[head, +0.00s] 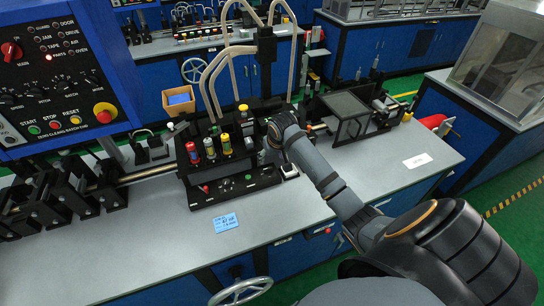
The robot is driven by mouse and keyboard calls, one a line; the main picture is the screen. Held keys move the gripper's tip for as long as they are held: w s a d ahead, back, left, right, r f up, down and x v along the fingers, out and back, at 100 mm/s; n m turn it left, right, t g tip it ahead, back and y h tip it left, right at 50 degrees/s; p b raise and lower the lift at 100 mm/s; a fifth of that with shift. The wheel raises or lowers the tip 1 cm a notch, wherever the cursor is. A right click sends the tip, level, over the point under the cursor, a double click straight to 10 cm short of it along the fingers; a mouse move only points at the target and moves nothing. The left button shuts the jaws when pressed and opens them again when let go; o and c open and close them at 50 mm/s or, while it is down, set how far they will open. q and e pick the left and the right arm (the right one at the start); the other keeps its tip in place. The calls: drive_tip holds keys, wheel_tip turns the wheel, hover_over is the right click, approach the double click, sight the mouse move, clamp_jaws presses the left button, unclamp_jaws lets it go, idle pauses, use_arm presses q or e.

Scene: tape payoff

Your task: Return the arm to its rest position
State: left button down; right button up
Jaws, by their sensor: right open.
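My right arm reaches in from the lower right to the black tape station (236,185) in the middle of the bench. My right gripper (268,148) is at the station's right side, small and partly hidden by my own wrist. It is open, and I see nothing held in it. It is beside the row of red (192,152), amber (209,147) and yellow (226,144) capped cylinders, apart from them. My left gripper is not in view.
A control panel (50,75) stands at the left. The grey bench (120,250) is bare in front, with a blue note (226,223) and a white card (417,160). Pale curved tubes (213,75) rise behind the station. A dark framed box (347,107) stands right of my wrist.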

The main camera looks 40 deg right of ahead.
drive_tip(key=s+a+f+n, duration=0.2)
drive_tip(key=s+a, duration=0.4)
drive_tip(key=s, duration=0.6)
drive_tip(key=s+a+f+n, duration=0.15)
drive_tip(key=s+a, duration=0.45)
drive_tip(key=s, duration=0.7)
drive_tip(key=s+d+f+g+b, duration=0.1)
drive_tip(key=d+f+b, duration=0.1)
drive_tip(key=f, duration=1.4)
drive_tip(key=s+d+f+g+b, duration=0.1)
drive_tip(key=s+f+b, duration=0.1)
drive_tip(key=f, duration=1.4)
drive_tip(key=s+d+f+g+b, duration=0.1)
drive_tip(key=s+f+b, duration=0.2)
drive_tip(key=s+f, duration=1.4)
drive_tip(key=shift+s, duration=0.15)
